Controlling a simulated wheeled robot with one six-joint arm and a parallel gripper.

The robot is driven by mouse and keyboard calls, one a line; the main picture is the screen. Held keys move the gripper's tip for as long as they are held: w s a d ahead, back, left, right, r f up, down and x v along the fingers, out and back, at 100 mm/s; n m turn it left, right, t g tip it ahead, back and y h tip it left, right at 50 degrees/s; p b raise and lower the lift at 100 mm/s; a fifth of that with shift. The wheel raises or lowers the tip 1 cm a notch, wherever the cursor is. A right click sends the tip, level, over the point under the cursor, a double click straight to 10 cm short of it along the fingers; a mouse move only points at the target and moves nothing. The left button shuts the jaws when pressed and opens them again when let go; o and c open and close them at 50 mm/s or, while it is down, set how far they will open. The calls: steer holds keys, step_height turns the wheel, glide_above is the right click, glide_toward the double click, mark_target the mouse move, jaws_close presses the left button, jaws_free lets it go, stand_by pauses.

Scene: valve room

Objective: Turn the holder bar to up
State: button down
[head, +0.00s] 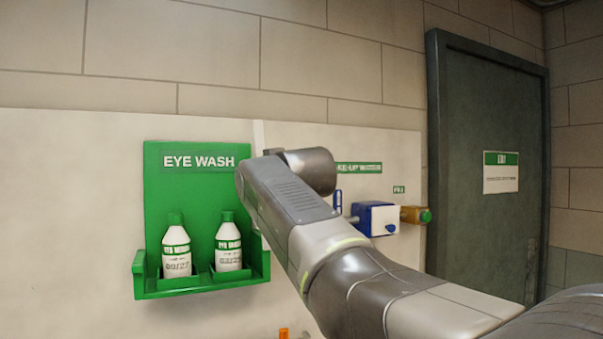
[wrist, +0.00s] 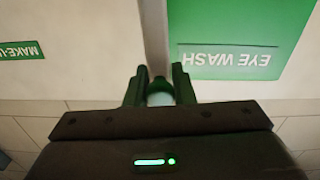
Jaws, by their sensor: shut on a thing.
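I cannot pick out the holder bar for certain. In the head view the green eye wash holder (head: 205,290) hangs on the wall panel with two white, green-capped bottles (head: 176,245) (head: 229,243) upright in it. My arm covers the area at its right edge and hides my gripper there. In the wrist view, which is upside down, my gripper (wrist: 159,88) is shut on a pale thing with a green top (wrist: 160,97), mostly hidden between the dark fingers. It is seen against the panel, beside the EYE WASH sign (wrist: 225,60).
Right of my arm are a MAKE-UP sign (head: 359,168), a blue upright handle (head: 338,201), a blue-and-white box (head: 374,218) and a brass fitting with a green knob (head: 416,215). A dark door (head: 490,120) is at the right. An orange thing (head: 284,333) shows at the bottom edge.

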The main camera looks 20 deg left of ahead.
steer(key=shift+f, duration=0.15)
steer(key=c, duration=1.2)
jaws_free()
steer(key=shift+c, duration=0.2)
steer(key=b+v, duration=0.4)
steer(key=v, duration=0.9)
steer(key=shift+s+d, duration=0.25)
steer(key=shift+d, duration=0.1)
steer(key=p+x, duration=0.4)
steer(key=x, duration=1)
steer(key=shift+s, duration=0.1)
